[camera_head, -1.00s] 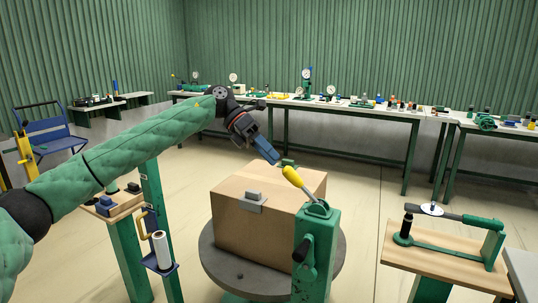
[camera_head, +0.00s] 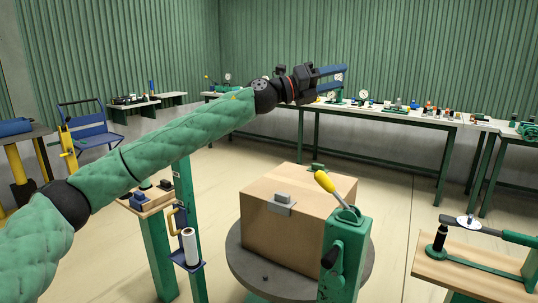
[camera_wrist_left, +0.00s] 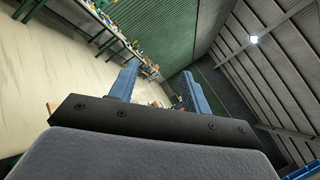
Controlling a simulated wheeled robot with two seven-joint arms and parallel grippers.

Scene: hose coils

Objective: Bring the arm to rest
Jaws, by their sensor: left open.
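My left arm in its green quilted sleeve (camera_head: 180,135) reaches in from the left in the head view. Its gripper (camera_head: 345,77) points to the right, raised above the cardboard box and in front of the far bench. The two blue fingers are apart with nothing between them. In the left wrist view the gripper (camera_wrist_left: 158,88) also shows two blue fingers spread apart and empty, with the tilted room behind. My right gripper is not in view.
A cardboard box (camera_head: 290,235) sits on a round grey turntable (camera_head: 240,265). A green post with a yellow-handled lever (camera_head: 345,235) stands before it. A wooden-topped stand (camera_head: 450,275) is at right. Long benches (camera_head: 390,115) line the back wall. Floor between is clear.

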